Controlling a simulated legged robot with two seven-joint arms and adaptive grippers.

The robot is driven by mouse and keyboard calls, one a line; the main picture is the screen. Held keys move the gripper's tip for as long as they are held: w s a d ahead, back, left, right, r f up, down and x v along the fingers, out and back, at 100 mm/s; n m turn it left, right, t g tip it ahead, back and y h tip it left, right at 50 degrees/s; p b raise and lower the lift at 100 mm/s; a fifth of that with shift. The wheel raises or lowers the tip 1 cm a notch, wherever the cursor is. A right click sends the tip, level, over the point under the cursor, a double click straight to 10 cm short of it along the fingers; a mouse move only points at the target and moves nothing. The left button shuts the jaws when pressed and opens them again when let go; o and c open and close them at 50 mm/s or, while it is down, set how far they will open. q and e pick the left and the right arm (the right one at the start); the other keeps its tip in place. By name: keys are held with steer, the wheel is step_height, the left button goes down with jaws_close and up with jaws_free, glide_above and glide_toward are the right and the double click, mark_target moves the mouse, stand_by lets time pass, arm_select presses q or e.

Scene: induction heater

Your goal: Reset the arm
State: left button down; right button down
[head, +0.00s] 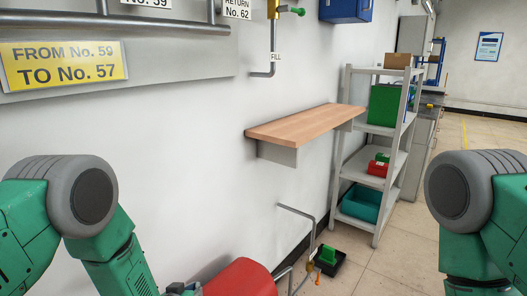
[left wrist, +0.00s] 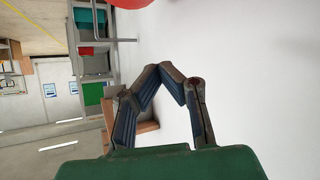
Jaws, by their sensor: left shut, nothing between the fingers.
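My left arm (head: 85,205) comes in at the lower left of the head view, bent, with its forearm running down out of the picture. A small part of my left gripper (head: 183,289) shows at the bottom edge, beside a red rounded object (head: 240,280). In the left wrist view my left gripper (left wrist: 168,70) is shut, its fingertips together and nothing between them. The white wall is behind the fingers. My right arm (head: 470,205) stands bent at the right edge of the head view. Its gripper is out of view.
A wooden wall shelf (head: 305,122) juts out ahead. A grey rack (head: 350,135) with bins stands beyond it. Pipes (head: 120,20) and a yellow sign (head: 62,64) are at the upper left. A black tray (head: 328,262) lies on the floor. Open floor lies to the right.

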arm_select(q)
steer(key=s+a+f+g, duration=0.2)
steer(key=s+f, duration=0.1)
steer(key=s, duration=0.3)
steer(key=s+a+f+g+y, duration=0.1)
steer(key=s+f+g, duration=0.1)
steer(key=s, duration=0.5)
steer(key=s+a+f+g, duration=0.2)
steer(key=s+f, duration=0.1)
steer(key=s, duration=0.3)
steer(key=s+a+g, duration=0.2)
steer(key=s, duration=0.8)
steer(key=s+a+r+g+y+b, duration=0.1)
steer(key=s+a+g, duration=0.1)
steer(key=s, duration=0.9)
steer(key=shift+a+m+g, duration=0.15)
steer(key=shift+m+g, duration=0.15)
steer(key=shift+g, duration=0.5)
steer(key=c, duration=2.2)
jaws_free()
